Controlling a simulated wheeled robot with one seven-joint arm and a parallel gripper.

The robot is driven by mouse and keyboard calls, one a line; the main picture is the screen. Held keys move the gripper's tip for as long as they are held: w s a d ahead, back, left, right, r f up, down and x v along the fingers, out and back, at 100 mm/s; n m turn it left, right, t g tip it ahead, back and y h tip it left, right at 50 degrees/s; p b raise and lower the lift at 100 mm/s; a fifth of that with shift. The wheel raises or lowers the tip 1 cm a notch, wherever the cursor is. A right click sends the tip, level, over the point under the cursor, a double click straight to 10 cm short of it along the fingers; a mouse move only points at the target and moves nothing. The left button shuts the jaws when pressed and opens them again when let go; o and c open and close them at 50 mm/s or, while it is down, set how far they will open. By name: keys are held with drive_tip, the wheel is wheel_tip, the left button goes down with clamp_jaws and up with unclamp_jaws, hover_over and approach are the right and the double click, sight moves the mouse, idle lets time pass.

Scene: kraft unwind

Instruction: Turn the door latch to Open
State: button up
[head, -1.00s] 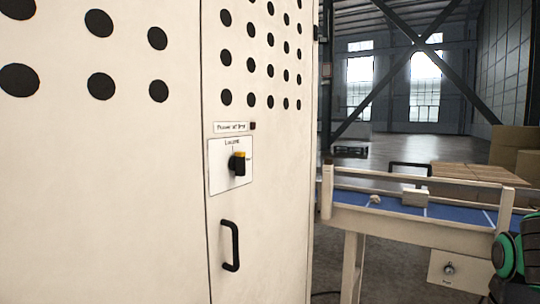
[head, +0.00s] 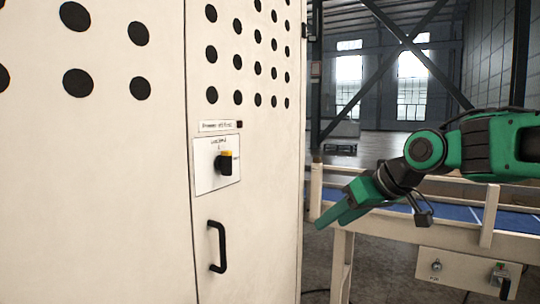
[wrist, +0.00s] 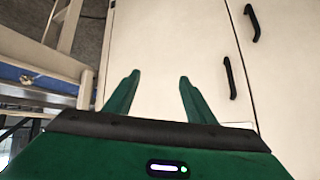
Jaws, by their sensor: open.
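The door latch (head: 224,163) is a black knob with a yellow-orange top on a white plate (head: 204,181) on the cream cabinet door. A word like "Locked" is printed above it; the other label is too small to read. The latch is not in the wrist view. My gripper (head: 334,221) is to the right of the cabinet, lower than the latch and apart from the door. In the wrist view my gripper (wrist: 158,88) has its two green fingers spread, with nothing between them.
A black door handle (head: 216,247) is below the latch. It seems to be one of two handles in the wrist view (wrist: 229,78). A blue conveyor (head: 462,212) with a pale frame stands at the right, under my arm. The space before the door is clear.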

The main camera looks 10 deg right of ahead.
drive_tip(key=w+a+r+n+t+y, duration=0.1)
drive_tip(key=w+a+r+n+y, duration=0.2)
drive_tip(key=a+r, duration=0.5)
drive_tip(key=n+y, duration=0.3)
drive_tip(key=n, duration=0.1)
approach(231, 164)
drive_tip(key=x, duration=0.9)
drive_tip(key=shift+w+a+f, duration=0.1)
drive_tip(key=shift+w+a, duration=0.1)
drive_tip(key=shift+a, duration=0.15)
drive_tip(key=c, duration=1.1)
drive_tip(key=m, duration=0.1)
drive_tip(key=m+g+y, duration=0.1)
drive_tip(key=m, duration=0.1)
drive_tip(key=shift+w+g+y, duration=0.1)
drive_tip(key=shift+g+y, duration=0.2)
drive_tip(key=shift+m, duration=0.3)
